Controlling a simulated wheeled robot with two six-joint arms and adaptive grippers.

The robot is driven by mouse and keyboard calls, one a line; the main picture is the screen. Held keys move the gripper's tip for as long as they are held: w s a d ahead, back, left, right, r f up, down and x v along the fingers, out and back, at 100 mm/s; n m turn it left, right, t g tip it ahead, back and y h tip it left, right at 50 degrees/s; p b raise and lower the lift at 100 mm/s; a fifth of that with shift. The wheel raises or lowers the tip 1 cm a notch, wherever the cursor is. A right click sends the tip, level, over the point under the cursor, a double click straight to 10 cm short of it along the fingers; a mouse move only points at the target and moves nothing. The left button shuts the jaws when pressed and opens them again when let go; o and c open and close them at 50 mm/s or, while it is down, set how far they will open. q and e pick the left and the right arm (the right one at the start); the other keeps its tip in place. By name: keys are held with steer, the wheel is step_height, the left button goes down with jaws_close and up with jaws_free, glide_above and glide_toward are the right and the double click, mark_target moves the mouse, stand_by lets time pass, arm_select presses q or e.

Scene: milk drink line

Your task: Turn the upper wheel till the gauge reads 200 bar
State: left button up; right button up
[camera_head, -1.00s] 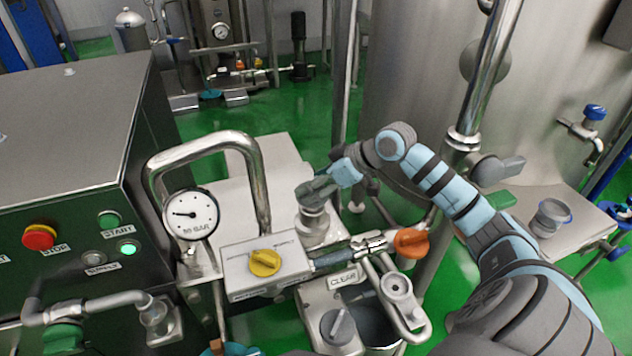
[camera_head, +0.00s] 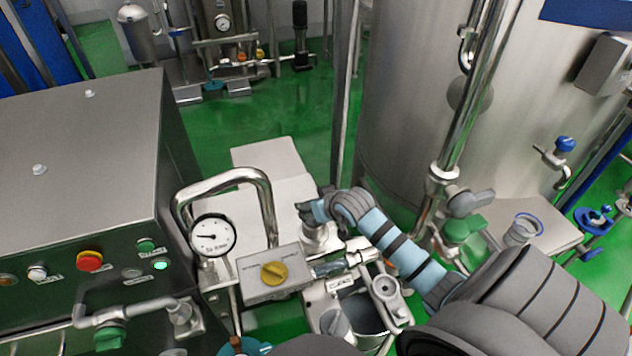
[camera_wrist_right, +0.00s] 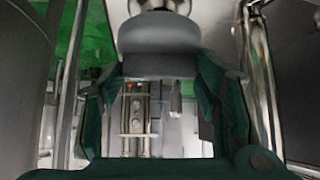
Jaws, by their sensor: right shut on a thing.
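My right gripper (camera_head: 308,213) is at the top of a metal fitting (camera_head: 314,240) behind the yellow knob. In the right wrist view, a dark grey round wheel (camera_wrist_right: 160,45) sits between the dark green fingers of the right gripper (camera_wrist_right: 162,78), which is shut on it. In the head view the gripper and arm mostly hide this wheel. My left gripper is not in view.
A yellow knob (camera_head: 273,272) on a metal box stands in front of the fitting. A bent steel pipe (camera_head: 225,177) arches beside the gauge. A control cabinet (camera_head: 85,170) fills the left, with a red stop button (camera_head: 89,261). A large steel tank (camera_head: 420,110) stands behind my arm.

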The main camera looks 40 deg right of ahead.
steer(key=shift+m+h+p, duration=0.8)
steer(key=shift+m+p, duration=0.2)
steer(key=shift+p, duration=0.2)
steer(key=o, duration=1.1)
steer(key=shift+o, duration=0.2)
steer(key=v, duration=1.2)
steer(key=shift+w+r, duration=0.1)
steer(key=shift+w, duration=0.05)
